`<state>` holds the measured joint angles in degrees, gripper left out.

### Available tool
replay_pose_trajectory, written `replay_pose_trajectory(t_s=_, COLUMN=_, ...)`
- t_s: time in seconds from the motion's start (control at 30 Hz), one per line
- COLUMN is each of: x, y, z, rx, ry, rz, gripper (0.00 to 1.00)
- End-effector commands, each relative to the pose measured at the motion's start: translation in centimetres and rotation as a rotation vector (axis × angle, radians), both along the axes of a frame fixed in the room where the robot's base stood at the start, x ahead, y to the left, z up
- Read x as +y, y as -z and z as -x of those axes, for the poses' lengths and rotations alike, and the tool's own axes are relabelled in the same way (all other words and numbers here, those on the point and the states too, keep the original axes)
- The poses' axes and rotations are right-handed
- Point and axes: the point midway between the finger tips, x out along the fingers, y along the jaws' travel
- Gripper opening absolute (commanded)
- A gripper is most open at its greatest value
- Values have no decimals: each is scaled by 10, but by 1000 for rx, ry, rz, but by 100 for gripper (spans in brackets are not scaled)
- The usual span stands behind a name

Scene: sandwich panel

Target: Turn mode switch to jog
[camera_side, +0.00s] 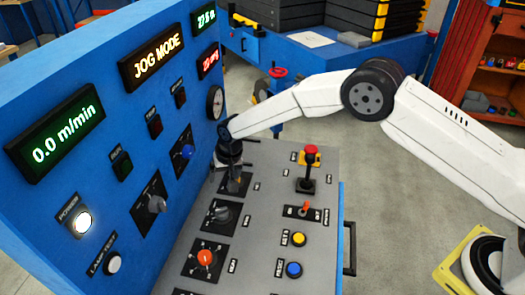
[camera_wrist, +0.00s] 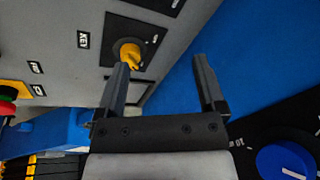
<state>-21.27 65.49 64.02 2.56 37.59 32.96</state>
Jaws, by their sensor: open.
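My gripper (camera_side: 232,163) is over the far end of the grey console, close to the blue upright panel. In the wrist view its two fingers (camera_wrist: 161,64) are apart with nothing between them. A yellow knob (camera_wrist: 130,54) on a black plate shows just beyond the left fingertip, off the middle of the gap; I cannot tell whether they touch. In the side view its black plate (camera_side: 236,186) lies under my gripper, which hides most of the knob. The display (camera_side: 152,59) reads JOG MODE.
A grey knob (camera_side: 222,213) and a red knob (camera_side: 205,257) sit nearer on the console. An emergency stop (camera_side: 310,152), a small red-tipped switch (camera_side: 305,208), and yellow (camera_side: 299,239) and blue (camera_side: 294,270) buttons line its right side. The upright panel carries a blue knob (camera_side: 187,151).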

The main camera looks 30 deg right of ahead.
Motion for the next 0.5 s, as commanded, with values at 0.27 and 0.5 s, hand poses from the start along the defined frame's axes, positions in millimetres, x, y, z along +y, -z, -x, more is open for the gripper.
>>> replay_pose_trajectory(t_s=0.27, x=-3, y=-4, z=16, rx=-216, ry=-225, rz=41, gripper=88)
replay_pose_trajectory(t_s=0.5, x=-2, y=-14, z=41, rx=-396, ry=-434, rz=59, gripper=88)
